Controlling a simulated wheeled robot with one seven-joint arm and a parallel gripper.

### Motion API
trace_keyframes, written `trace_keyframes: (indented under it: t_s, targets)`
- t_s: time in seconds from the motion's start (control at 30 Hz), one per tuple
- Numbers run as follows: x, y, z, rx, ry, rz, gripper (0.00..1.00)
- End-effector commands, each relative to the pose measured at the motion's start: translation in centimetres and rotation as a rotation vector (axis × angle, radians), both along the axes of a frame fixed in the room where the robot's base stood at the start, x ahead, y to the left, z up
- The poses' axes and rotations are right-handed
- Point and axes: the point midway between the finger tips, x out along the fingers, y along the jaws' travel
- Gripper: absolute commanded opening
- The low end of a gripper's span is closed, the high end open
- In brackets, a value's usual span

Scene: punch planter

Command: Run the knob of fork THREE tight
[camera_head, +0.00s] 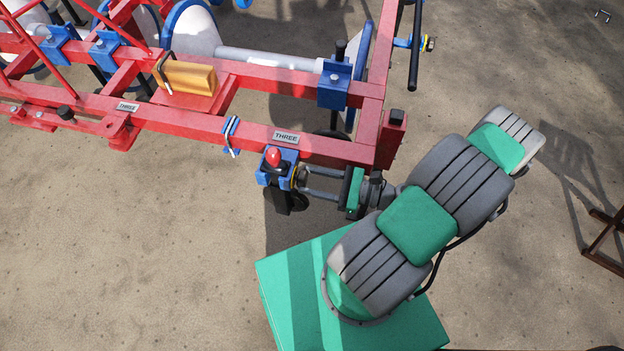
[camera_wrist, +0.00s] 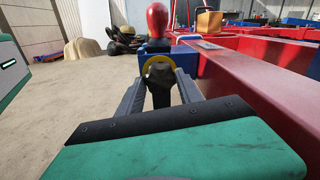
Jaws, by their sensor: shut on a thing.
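The blue fork bracket (camera_head: 265,180) hangs on the red beam below a plate (camera_head: 286,137) marked THREE. A red ball-topped pin stands upright on it (camera_head: 273,156); this pin also shows in the wrist view (camera_wrist: 157,20). The black knob (camera_wrist: 160,86) faces my wrist camera, with a yellow ring (camera_wrist: 157,60) behind it. My gripper (camera_head: 300,180) reaches the bracket from the right. In the wrist view its fingers lie on both sides of the knob, shut on it. The head view mostly hides the knob.
The red beam (camera_head: 190,126) runs close along my gripper's side. Another THREE plate (camera_head: 127,106) sits farther left. A yellow block (camera_head: 188,77) and other blue clamps (camera_head: 335,84) are on the frame. Bare ground lies at the lower left.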

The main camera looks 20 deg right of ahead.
Motion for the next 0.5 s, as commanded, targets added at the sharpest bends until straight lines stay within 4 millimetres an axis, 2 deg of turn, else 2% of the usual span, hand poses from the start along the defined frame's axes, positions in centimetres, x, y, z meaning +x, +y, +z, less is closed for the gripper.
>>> trace_keyframes:
  t_s: [0.07,0.3,0.5]
  targets:
    - [-0.01,-0.01,0.00,0.000,0.000,0.000,0.21]
    - [0.00,-0.01,-0.01,0.000,0.000,0.000,0.02]
    - [-0.02,0.00,0.25,0.056,0.075,0.000,0.02]
